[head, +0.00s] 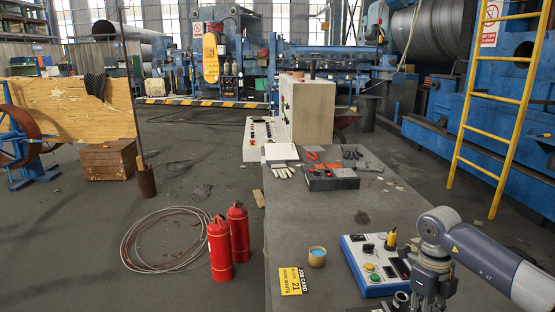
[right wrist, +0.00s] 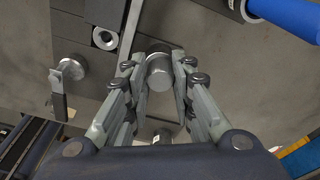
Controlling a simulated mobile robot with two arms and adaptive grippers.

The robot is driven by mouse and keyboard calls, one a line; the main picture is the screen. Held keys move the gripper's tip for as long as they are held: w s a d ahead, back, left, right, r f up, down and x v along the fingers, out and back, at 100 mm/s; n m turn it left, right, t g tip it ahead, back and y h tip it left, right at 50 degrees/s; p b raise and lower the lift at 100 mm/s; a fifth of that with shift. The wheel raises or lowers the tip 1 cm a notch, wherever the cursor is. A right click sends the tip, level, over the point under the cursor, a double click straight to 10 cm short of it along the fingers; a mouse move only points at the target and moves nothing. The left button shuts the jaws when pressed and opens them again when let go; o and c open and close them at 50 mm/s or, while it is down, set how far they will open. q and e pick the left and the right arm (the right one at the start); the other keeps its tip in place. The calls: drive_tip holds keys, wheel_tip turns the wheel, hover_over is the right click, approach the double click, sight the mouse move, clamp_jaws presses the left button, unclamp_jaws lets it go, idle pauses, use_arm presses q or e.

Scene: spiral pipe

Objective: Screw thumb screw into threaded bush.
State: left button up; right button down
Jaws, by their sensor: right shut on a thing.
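My right gripper (head: 430,296) comes in from the right over the near right part of the table. In the right wrist view my right gripper (right wrist: 159,85) is shut on a grey metal cylinder with a round end, which looks like the thumb screw (right wrist: 159,70). Its far end is hidden. A light metal ring with a dark hole, which looks like the threaded bush (right wrist: 105,38), sits in a dark block up and left of the held piece, apart from it. A dark round part (head: 401,299) stands beside the gripper in the head view. My left gripper is not in view.
A blue-and-white control box (head: 374,265) stands left of my right arm. A small tin (head: 317,257) and a yellow job card (head: 291,281) lie nearby. Another metal knob (right wrist: 70,66) stands at left in the wrist view. The table's middle (head: 365,205) is mostly clear.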

drive_tip(key=m, duration=0.3)
drive_tip(key=shift+y+p, duration=0.3)
drive_tip(key=shift+p, duration=0.05)
drive_tip(key=c, duration=1.6)
unclamp_jaws()
drive_tip(key=shift+o, duration=0.2)
